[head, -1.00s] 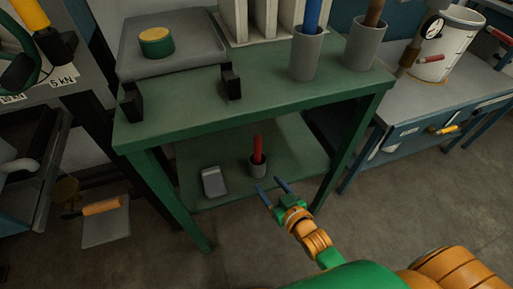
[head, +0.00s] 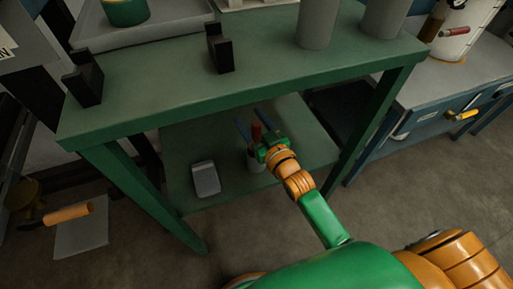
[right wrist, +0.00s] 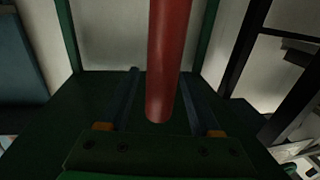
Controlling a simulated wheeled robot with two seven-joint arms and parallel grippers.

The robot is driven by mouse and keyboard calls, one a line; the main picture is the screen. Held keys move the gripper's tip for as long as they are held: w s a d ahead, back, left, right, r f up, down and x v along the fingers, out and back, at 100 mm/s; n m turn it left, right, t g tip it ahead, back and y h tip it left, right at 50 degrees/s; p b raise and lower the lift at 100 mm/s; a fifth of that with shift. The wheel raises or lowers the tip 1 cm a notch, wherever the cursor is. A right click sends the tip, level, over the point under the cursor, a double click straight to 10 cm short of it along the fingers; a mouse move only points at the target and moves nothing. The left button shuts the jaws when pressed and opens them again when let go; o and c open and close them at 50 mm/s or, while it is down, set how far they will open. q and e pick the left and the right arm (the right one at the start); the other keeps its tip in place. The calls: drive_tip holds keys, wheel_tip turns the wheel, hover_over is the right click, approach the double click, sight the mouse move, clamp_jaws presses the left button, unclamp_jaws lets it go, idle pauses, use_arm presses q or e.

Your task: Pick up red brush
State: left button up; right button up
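The red brush (head: 256,132) stands upright in a small grey cup (head: 254,162) on the lower shelf of the green table. Part of the cup is hidden behind my right gripper (head: 250,119). That gripper is open, its two blue fingers reaching in over the shelf with the red handle between them. In the right wrist view, the red handle (right wrist: 169,60) shows between the spread fingers (right wrist: 160,74), with a visible gap on each side. My left gripper is not in view.
The green table top (head: 150,95) overhangs the shelf (head: 185,150), with legs at both sides. A grey box-like object (head: 206,179) lies left of the cup. Black brackets (head: 219,50) and a grey holder (head: 318,22) stand on the top. Floor in front is clear.

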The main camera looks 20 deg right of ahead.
clamp_jaws()
use_arm(q)
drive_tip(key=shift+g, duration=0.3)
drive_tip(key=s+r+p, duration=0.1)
drive_tip(key=p, duration=0.1)
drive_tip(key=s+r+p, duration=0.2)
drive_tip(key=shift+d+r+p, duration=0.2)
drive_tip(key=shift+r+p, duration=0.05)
drive_tip(key=shift+p, duration=0.1)
use_arm(e)
wheel_tip(320, 180, up, 10)
